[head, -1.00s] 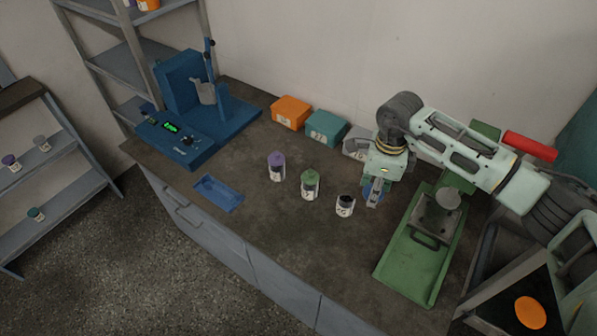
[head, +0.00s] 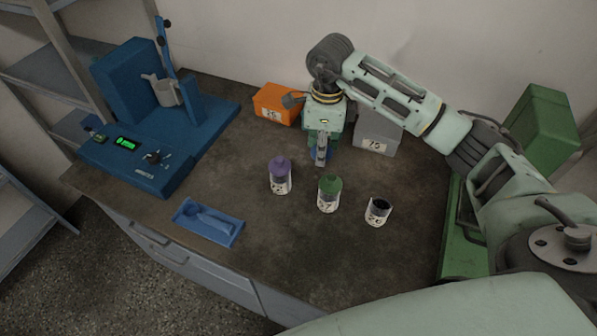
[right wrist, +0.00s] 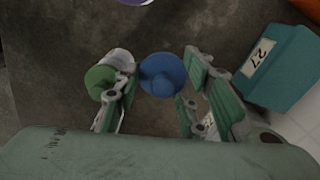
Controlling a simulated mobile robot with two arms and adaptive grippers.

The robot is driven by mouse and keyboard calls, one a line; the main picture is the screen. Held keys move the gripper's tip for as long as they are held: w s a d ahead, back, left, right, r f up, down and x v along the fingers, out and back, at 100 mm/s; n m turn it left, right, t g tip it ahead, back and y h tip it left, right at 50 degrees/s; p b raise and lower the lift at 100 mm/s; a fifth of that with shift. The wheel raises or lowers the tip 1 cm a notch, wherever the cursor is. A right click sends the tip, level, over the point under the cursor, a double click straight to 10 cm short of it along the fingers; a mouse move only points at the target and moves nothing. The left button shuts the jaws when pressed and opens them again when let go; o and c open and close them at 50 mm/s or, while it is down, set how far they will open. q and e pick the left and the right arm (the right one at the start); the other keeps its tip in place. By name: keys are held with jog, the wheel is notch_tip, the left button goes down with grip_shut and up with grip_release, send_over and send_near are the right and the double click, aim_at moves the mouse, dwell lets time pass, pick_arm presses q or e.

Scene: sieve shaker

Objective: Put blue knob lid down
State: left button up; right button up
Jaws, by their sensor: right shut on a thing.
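My right gripper (head: 321,160) is above the table, behind the green-lidded jar. It is shut on the blue knob lid (right wrist: 162,74), which shows between the fingers in the right wrist view; the head view shows only slivers of blue there. An open jar (head: 378,211) without a lid stands at the right of the row, its dark inside visible. The green-lidded jar (head: 328,194) stands left of it, and the purple-lidded jar (head: 280,176) further left. The green lid (right wrist: 101,80) also shows beside the left finger in the right wrist view. My left gripper is not in view.
An orange box (head: 275,104) and a grey box (head: 376,135) stand along the wall. A teal box (right wrist: 278,68) shows in the right wrist view. The blue machine (head: 150,120) is at the left, with a blue tray (head: 208,222) in front. The table's front middle is clear.

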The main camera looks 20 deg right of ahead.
jog(key=f+p, duration=0.1)
jog(key=f, duration=0.4)
jog(key=shift+s, duration=0.2)
notch_tip(320, 180, down, 4)
jog(key=shift+r+p, duration=0.1)
jog(key=shift+p, duration=0.4)
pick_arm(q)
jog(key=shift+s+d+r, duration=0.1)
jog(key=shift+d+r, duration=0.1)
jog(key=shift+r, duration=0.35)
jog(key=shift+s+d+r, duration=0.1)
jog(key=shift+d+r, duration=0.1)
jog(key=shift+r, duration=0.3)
pick_arm(e)
jog(key=shift+f+b, duration=0.55)
jog(key=o, duration=0.8)
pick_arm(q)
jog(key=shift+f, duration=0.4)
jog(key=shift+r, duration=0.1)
pick_arm(e)
jog(key=shift+r, duration=0.15)
